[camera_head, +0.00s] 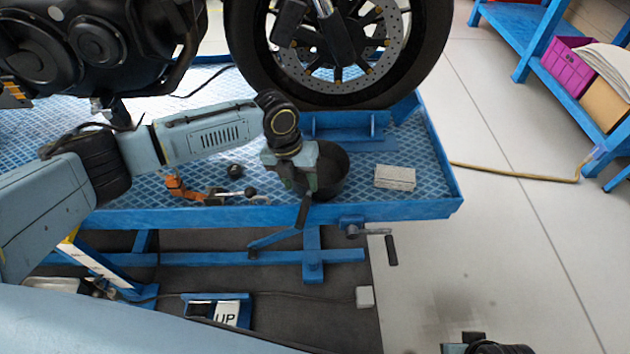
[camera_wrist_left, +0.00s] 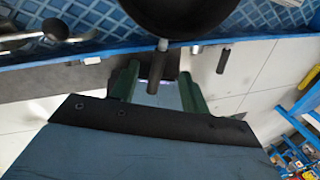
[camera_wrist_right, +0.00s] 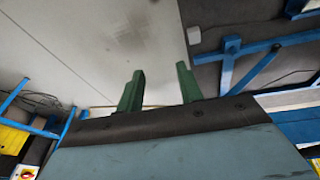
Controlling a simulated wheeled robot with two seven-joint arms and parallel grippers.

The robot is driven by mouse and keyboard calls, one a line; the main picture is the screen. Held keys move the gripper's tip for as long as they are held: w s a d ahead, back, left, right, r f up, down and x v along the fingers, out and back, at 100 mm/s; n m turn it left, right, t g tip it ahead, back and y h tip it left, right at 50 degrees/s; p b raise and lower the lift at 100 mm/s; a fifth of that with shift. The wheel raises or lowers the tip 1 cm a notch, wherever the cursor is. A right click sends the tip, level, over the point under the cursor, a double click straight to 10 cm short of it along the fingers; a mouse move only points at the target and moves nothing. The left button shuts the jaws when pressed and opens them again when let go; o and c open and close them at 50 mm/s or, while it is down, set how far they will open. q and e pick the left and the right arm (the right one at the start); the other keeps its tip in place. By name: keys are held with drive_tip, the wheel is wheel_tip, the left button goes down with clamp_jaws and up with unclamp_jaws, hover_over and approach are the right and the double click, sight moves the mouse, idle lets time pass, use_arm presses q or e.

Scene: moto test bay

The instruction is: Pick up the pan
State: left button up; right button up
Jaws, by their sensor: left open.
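The black pan (camera_head: 332,172) sits on the blue lift table near its front edge. Its dark handle (camera_head: 303,211) sticks out over the edge toward me. My left gripper (camera_head: 304,184) is over the handle side of the pan and hides part of it. In the left wrist view the pan (camera_wrist_left: 190,18) is at the top and its handle (camera_wrist_left: 155,74) shows between the two spread green fingers (camera_wrist_left: 158,84). Whether the fingers touch it I cannot tell. My right gripper (camera_wrist_right: 159,78) is open and empty, low over the floor away from the table.
A grey block (camera_head: 395,177) lies right of the pan. An orange tool (camera_head: 184,190) and a metal tool with a dark knob (camera_head: 236,194) lie to its left. A motorcycle wheel (camera_head: 340,50) stands behind. A crank (camera_head: 390,250) hangs from the table front.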

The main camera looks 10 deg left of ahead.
sight(306, 197)
use_arm(q)
drive_tip(key=f+b, duration=0.1)
drive_tip(key=f, duration=0.1)
drive_tip(key=d+f+b, duration=0.1)
drive_tip(key=f, duration=0.1)
drive_tip(key=shift+w+f, duration=0.15)
drive_tip(key=shift+f, duration=0.5)
use_arm(e)
wheel_tip(306, 197, up, 6)
drive_tip(key=a, duration=0.2)
drive_tip(key=shift+s+r, duration=0.2)
drive_tip(key=shift+s, duration=0.05)
use_arm(q)
clamp_jaws()
